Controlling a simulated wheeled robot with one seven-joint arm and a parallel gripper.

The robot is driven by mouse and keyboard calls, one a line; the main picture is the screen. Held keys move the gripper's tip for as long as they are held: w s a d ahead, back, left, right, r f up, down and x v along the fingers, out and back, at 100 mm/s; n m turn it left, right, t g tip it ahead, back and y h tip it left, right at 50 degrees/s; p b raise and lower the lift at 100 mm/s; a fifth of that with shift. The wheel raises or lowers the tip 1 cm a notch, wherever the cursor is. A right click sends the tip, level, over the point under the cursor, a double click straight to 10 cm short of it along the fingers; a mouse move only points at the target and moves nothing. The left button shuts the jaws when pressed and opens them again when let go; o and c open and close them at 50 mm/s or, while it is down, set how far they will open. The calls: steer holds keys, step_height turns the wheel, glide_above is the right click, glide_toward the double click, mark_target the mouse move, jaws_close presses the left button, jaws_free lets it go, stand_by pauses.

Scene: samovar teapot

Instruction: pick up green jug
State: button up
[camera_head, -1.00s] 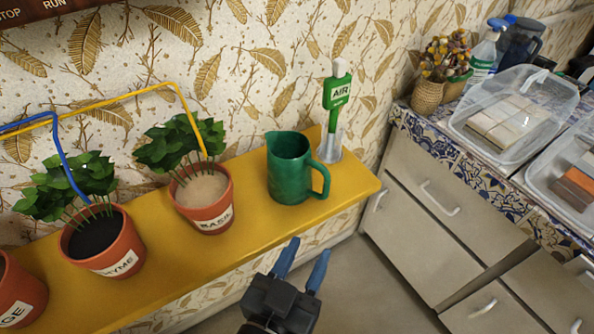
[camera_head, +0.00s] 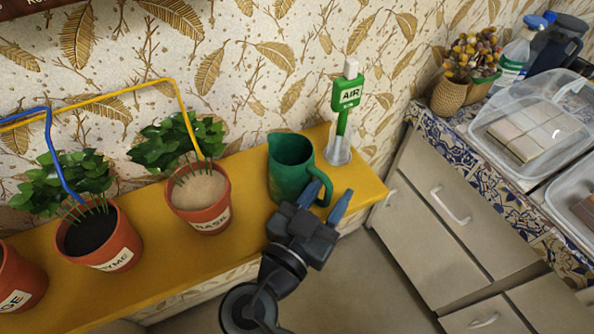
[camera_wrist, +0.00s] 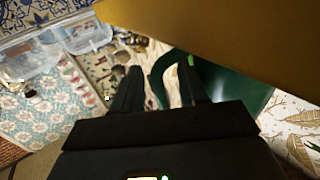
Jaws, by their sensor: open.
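The green jug (camera_head: 288,165) stands upright on the yellow shelf (camera_head: 165,262), with its handle on the right side. My gripper (camera_head: 328,192) is open at the shelf's front edge, and its blue fingers overlap the lower part of the handle in the head view. In the wrist view, the green jug (camera_wrist: 232,85) is at the right, and its curved handle shows between the two dark fingers of my gripper (camera_wrist: 160,85). I cannot tell whether a finger touches the handle. My fingers hide part of the jug's lower right side.
A tiled counter (camera_head: 470,160) with clear bins is at right.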

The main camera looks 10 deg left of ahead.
steer(key=shift+w+d, duration=0.3)
steer(key=shift+w, duration=0.3)
steer(key=shift+c, duration=0.3)
jaws_close()
